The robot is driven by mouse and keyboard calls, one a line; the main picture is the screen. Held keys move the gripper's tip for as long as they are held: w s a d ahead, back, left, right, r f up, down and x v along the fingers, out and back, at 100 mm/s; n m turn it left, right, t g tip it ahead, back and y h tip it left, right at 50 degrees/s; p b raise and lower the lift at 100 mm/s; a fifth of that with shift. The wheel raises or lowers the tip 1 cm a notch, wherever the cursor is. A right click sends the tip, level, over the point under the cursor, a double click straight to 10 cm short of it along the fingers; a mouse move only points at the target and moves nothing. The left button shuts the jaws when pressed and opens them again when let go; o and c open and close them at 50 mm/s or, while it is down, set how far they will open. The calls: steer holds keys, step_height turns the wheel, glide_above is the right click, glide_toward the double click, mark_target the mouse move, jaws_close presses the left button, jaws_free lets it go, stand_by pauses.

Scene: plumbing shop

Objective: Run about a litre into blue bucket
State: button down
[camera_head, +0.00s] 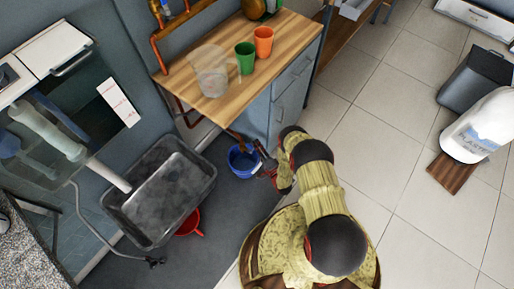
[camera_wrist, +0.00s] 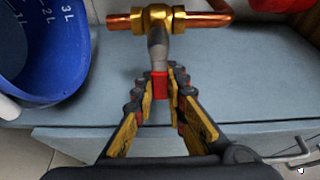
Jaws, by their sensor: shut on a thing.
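A brass tap fitting (camera_wrist: 158,18) on a copper pipe (camera_wrist: 196,20) is at the top of the wrist view, with a grey stem ending in a red-tipped handle (camera_wrist: 158,58). My gripper (camera_wrist: 160,88) is shut on that handle, beside the bucket. In the head view my gripper (camera_head: 266,166) is small and partly hidden.
On the wooden counter (camera_head: 190,82) stand a clear container (camera_head: 210,72), a green cup (camera_head: 245,57) and an orange cup (camera_head: 263,41). A black tub (camera_head: 165,190) and a red vessel (camera_head: 190,222) are to the left. Tiled floor (camera_head: 380,130) is free at right.

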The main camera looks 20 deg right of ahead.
steer(key=shift+s, duration=0.1)
steer(key=c, duration=1.9)
jaws_free()
steer(key=shift+o, duration=0.7)
steer(key=v, duration=1.2)
steer(key=shift+s+f, duration=0.1)
steer(key=shift+f, duration=0.05)
